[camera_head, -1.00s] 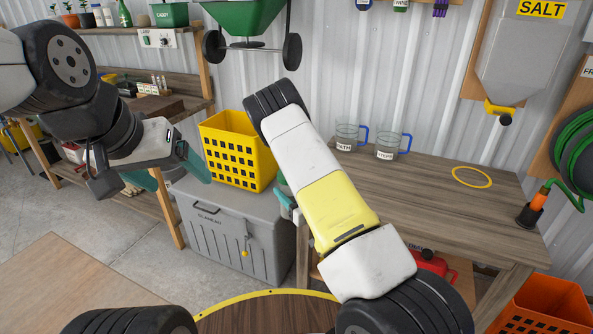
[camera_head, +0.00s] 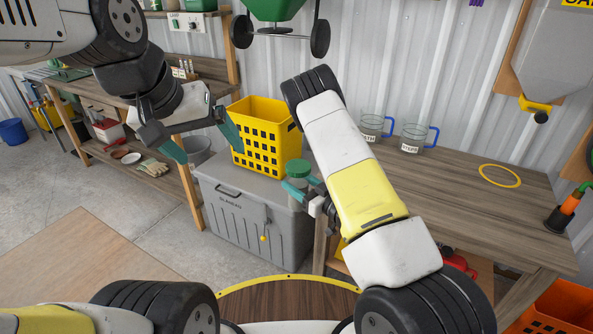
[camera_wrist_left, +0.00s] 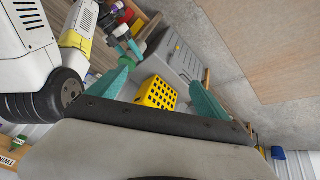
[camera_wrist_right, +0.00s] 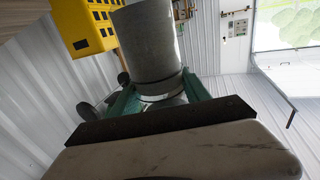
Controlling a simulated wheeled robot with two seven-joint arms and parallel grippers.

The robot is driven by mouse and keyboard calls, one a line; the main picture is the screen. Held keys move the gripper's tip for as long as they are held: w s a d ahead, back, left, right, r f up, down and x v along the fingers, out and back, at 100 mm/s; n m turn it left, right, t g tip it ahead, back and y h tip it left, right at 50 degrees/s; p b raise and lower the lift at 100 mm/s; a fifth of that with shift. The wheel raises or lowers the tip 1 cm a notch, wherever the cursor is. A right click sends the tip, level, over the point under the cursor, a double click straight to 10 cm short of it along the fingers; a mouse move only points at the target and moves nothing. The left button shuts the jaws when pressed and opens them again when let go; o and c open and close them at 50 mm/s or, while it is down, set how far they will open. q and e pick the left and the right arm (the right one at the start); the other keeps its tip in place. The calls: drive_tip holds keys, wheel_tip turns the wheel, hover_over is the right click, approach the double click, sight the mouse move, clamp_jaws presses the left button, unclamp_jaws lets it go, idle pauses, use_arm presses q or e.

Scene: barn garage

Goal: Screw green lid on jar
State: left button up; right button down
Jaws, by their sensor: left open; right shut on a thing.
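A jar (camera_wrist_right: 148,45) shows as a grey see-through cylinder in the right wrist view, between the teal fingers of my right gripper (camera_wrist_right: 160,88). In the head view the green lid (camera_head: 299,168) sits at the top of the jar; I cannot tell whether it is screwed tight. My right gripper (camera_head: 297,190) is shut on the jar below the lid, partly hidden by my right arm. My left gripper (camera_head: 204,142) is open and empty, left of the jar and apart from it. In the left wrist view the lid (camera_wrist_left: 132,50) shows near one of my left fingers.
A yellow crate (camera_head: 268,112) stands on a grey cooler (camera_head: 225,222) behind the grippers. A wooden table (camera_head: 455,185) at right carries two glass mugs (camera_head: 372,127) and a yellow ring (camera_head: 499,176). A wooden shelf bench (camera_head: 110,100) stands at left.

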use_arm(q)
drive_tip(key=w+d+n+g, duration=0.2)
drive_tip(key=w+d+n, duration=0.1)
drive_tip(key=w, duration=0.4)
drive_tip(key=n+g+y, duration=0.2)
drive_tip(key=n+g, duration=0.2)
drive_tip(key=n, duration=0.4)
hover_over(298, 165)
wheel_tip(298, 165, down, 12)
drive_tip(key=shift+r, duration=0.15)
drive_tip(key=shift+f, duration=4)
